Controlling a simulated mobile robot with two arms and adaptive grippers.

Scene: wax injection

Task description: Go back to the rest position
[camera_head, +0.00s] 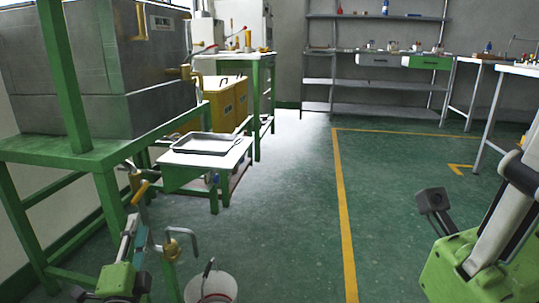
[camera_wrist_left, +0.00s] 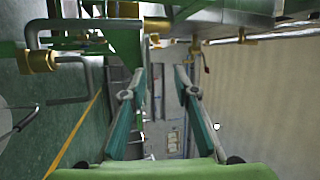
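My left gripper (camera_head: 135,218) is at the lower left of the head view. It is near bent grey pipes with brass fittings (camera_head: 172,247) beside the green stand. In the left wrist view its two fingers (camera_wrist_left: 161,72) are spread apart with nothing between them, so it is open and empty. The grey pipe and brass fitting (camera_wrist_left: 40,61) show beyond the fingers at the upper left there. Green and white parts of my right arm (camera_head: 478,250) show at the right edge of the head view. I cannot make out right gripper fingers.
A green stand (camera_head: 75,155) carries a large grey machine (camera_head: 95,70) at the left. A white bucket (camera_head: 212,288) stands on the floor close to the left gripper. A low white table (camera_head: 232,158) holds a grey tray (camera_head: 200,144). The middle floor (camera_head: 290,220) is clear.

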